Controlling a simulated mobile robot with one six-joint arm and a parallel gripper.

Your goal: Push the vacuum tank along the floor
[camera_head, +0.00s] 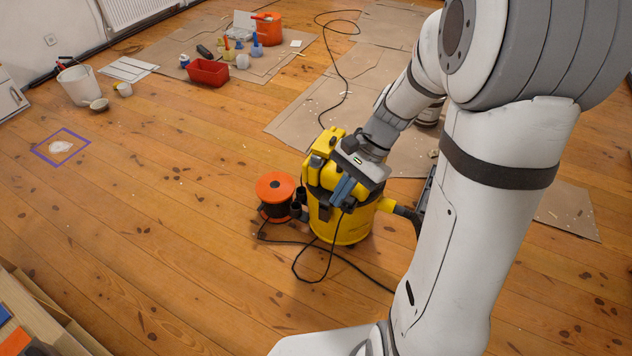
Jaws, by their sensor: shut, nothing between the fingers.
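The vacuum tank (351,228) is a yellow drum with a black band and a yellow and black top, standing upright on the wooden floor near the middle of the head view. My gripper (342,192) is shut and empty, pointing down in front of the tank's upper body. My arm reaches over from the right and hides part of the tank's top and right side. Whether the fingers touch the tank cannot be told. A hose stub and black hose (405,211) leave the tank's right side.
An orange cable reel (276,187) stands close left of the tank, its black cable (296,262) looping on the floor in front. Cardboard sheets (300,110) lie behind. A purple taped square (47,159) with a white patch lies far left.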

